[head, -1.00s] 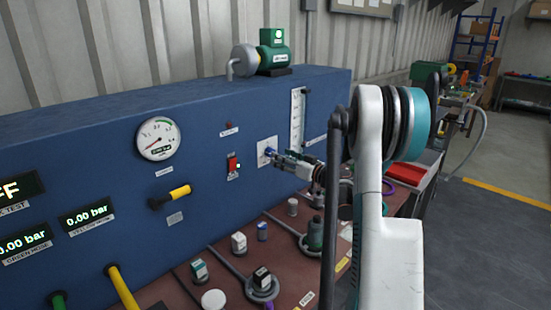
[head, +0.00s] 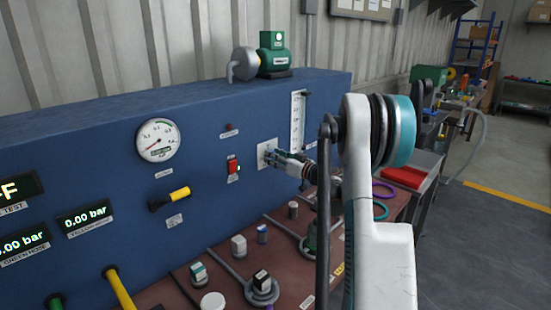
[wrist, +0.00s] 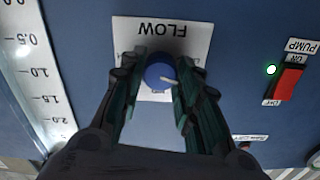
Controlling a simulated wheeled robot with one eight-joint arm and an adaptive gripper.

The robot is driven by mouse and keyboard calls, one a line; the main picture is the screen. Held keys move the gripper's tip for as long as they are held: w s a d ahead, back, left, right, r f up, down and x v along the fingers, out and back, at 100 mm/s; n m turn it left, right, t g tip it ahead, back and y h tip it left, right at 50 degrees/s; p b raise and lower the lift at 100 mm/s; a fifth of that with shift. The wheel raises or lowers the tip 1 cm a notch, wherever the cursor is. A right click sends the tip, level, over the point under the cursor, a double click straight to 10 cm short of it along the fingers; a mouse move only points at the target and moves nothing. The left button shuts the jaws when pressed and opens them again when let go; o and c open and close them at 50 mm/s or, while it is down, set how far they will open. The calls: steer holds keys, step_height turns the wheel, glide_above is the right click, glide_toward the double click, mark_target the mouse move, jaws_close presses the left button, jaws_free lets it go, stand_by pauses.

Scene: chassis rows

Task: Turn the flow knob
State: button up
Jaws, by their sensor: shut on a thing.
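The flow knob (wrist: 158,75) is a round blue knob with a pale pointer line, on a white plate (wrist: 188,30) lettered FLOW, upside down in the wrist view. My gripper (wrist: 160,82) has a finger on each side of the knob and is shut on it. The pointer aims to the right and slightly down in the wrist view. In the head view my gripper (head: 270,155) reaches the white plate (head: 262,148) on the blue panel, and it hides the knob there.
Beside the plate are a red pump switch (wrist: 288,84) with a lit light and a scale tube (wrist: 38,75). The panel (head: 110,150) also bears a round gauge (head: 158,140) and a yellow-handled valve (head: 172,197). Several small parts stand on the brown bench (head: 215,262) below.

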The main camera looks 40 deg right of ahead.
steer(key=shift+m, duration=0.4)
steer(key=m, duration=2)
steer(key=shift+b, duration=0.4)
steer(key=shift+m, duration=0.3)
steer(key=o, duration=1.1)
steer(key=shift+c, duration=0.2)
